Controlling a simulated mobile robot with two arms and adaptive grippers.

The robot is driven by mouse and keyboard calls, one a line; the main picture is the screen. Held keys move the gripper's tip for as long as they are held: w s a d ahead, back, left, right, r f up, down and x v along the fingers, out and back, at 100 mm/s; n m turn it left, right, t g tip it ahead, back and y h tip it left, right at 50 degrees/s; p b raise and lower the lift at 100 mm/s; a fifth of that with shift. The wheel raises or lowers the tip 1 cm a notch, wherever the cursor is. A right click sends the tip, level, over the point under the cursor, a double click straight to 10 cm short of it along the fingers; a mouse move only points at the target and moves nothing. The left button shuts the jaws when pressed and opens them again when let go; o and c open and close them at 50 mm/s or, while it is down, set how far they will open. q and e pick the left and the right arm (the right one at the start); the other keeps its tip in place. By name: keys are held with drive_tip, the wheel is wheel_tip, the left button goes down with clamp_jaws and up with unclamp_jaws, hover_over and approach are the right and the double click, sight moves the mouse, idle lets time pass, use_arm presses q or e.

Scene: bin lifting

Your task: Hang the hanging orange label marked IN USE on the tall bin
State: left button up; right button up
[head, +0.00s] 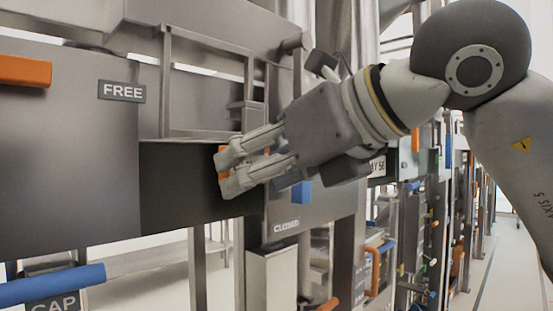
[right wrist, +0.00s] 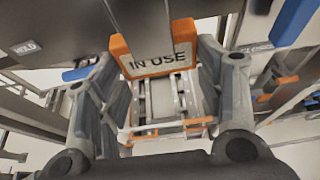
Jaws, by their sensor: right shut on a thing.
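The orange label marked IN USE (right wrist: 157,63) shows in the right wrist view, with orange ends and edge and a grey face. My right gripper (head: 236,170) is shut on it, with one finger at each side of the label. In the head view only bits of its orange (head: 221,149) show beside the fingers, in front of a dark grey metal face. I cannot tell whether the label touches that face. No piece is clearly recognisable as the tall bin. My left gripper is not in view.
A grey panel with a FREE sign (head: 122,91) and an orange bar (head: 24,71) stands at left. A blue bar (head: 50,285) is below it. A CLOSED sign (head: 286,226) and a blue block (head: 301,193) are near the gripper. Open floor shows at far right.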

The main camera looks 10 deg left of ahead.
sight(250, 159)
drive_tip(key=shift+w+a+r+p, duration=0.1)
drive_tip(key=shift+w+a+p, duration=0.55)
drive_tip(key=shift+a, duration=0.2)
drive_tip(key=shift+w+a+p, duration=0.5)
drive_tip(key=shift+w+a, duration=0.15)
drive_tip(key=shift+a, duration=0.2)
drive_tip(key=shift+x, duration=2.05)
drive_tip(key=o, duration=1)
